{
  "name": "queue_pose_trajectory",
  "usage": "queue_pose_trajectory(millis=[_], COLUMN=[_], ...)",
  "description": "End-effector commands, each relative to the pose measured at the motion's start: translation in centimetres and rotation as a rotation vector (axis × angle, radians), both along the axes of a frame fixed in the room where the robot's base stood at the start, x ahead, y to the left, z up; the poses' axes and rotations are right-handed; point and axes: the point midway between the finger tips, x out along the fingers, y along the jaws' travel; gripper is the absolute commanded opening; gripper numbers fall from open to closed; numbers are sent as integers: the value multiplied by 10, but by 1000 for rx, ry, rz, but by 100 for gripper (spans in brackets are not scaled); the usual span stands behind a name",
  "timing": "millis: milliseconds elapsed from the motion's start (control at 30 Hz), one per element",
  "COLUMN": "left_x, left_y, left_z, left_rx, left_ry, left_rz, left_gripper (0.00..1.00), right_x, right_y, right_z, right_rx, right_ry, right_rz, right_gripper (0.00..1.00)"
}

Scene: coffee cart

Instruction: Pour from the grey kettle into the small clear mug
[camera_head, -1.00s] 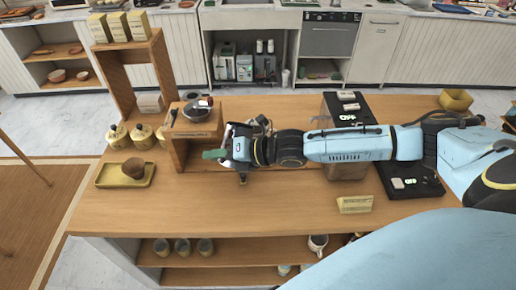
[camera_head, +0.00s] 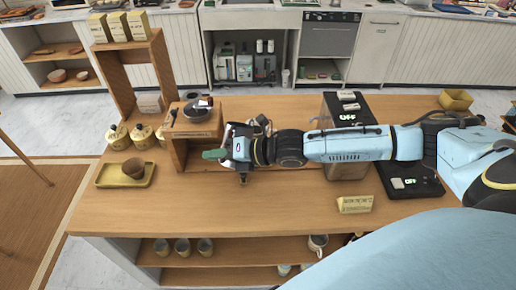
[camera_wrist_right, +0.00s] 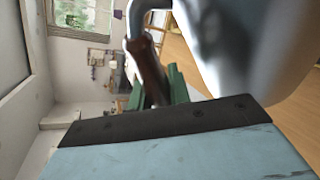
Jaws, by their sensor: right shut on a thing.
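My right gripper (camera_head: 222,155) is above the counter, beside the small wooden stand, with its green fingers pointing left. In the right wrist view its green fingers (camera_wrist_right: 172,88) are shut at the brown grip of a handle (camera_wrist_right: 148,68). The shiny grey kettle (camera_wrist_right: 245,45) fills the upper right of that view, close to the fingers. In the head view the kettle is mostly hidden by my gripper and wrist, so its tilt is unclear. I cannot make out the small clear mug in either view. My left gripper is not in view.
The wooden stand (camera_head: 190,135) carries a dark round item (camera_head: 197,111). Left of it are several yellowish jars (camera_head: 117,136) and a yellow tray (camera_head: 107,181) with a brown bowl (camera_head: 134,168). A small sign (camera_head: 355,204) stands at front right. The front middle of the counter (camera_head: 240,208) is clear.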

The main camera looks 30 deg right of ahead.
Motion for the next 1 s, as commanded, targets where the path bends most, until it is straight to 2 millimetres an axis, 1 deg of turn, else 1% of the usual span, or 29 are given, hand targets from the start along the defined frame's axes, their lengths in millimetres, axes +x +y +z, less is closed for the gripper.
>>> queue_pose_trajectory(millis=[433, 800, 1000], left_x=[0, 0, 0], left_y=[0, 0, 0], left_z=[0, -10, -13], left_rx=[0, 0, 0], left_ry=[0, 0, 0], left_rz=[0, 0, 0], left_gripper=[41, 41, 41], right_x=[1, -2, -2], right_y=[0, 3, 4], right_z=[1, -16, -21], right_rx=[0, -60, -87], right_ry=[-5, -49, -67], right_rz=[1, 4, 1], right_gripper=[0, 0, 0])
